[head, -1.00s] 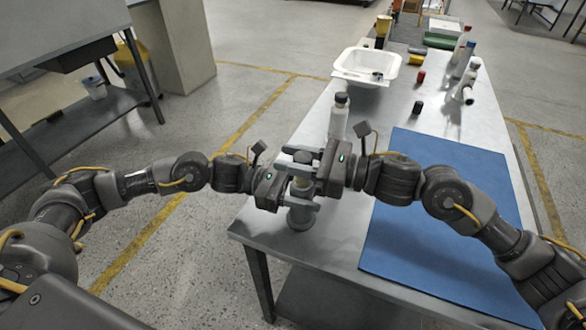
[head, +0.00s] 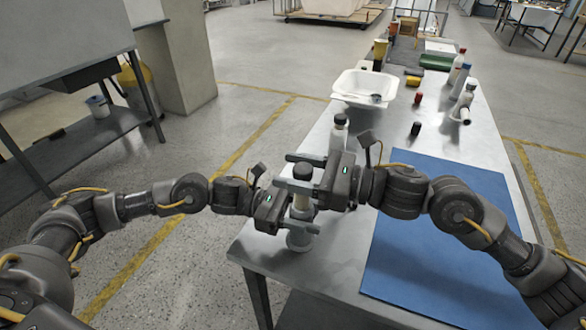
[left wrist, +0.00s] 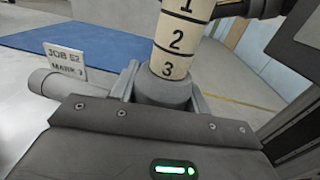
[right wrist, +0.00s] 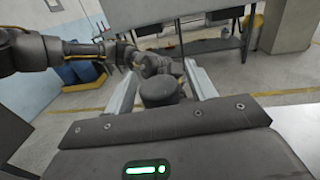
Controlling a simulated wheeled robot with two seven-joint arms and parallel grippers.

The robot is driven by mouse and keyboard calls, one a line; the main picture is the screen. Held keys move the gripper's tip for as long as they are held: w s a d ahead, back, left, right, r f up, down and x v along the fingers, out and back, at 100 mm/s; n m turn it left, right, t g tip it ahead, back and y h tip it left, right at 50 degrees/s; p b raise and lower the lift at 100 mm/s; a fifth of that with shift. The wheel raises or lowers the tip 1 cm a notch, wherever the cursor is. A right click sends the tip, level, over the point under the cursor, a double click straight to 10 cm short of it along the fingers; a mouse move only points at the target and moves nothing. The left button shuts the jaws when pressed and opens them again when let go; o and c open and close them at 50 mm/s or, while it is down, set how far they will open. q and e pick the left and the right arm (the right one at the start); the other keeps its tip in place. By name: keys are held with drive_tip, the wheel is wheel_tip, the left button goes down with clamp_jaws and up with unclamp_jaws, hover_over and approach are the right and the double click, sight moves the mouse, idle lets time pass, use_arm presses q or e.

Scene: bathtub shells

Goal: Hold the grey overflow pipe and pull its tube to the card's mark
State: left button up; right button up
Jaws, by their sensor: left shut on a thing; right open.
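The grey overflow pipe (head: 299,241) stands upright near the table's front left corner. My left gripper (head: 303,218) is shut on it. In the left wrist view the fingers flank its grey collar (left wrist: 165,92), and a grey side branch (left wrist: 55,84) points left. The cream tube (left wrist: 174,45) rises from the collar with numbers 1, 2 and 3; the 3 shows just above the rim. The card (left wrist: 68,63) reads "JOB 52 MARK 3". The tube's black cap (head: 303,172) lies between the open fingers of my right gripper (head: 296,172), with gaps beside the cap (right wrist: 160,91) in the right wrist view.
A blue mat (head: 430,250) covers the table's right front. A white basin (head: 365,83), small dark and red pieces and several bottles stand farther back. Bare table lies left of the mat.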

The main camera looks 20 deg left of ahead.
drive_tip(key=d, duration=1.1)
drive_tip(key=shift+w+d, duration=0.25)
drive_tip(key=shift+d, duration=0.1)
use_arm(q)
drive_tip(key=o, duration=1.1)
drive_tip(key=shift+o, duration=0.2)
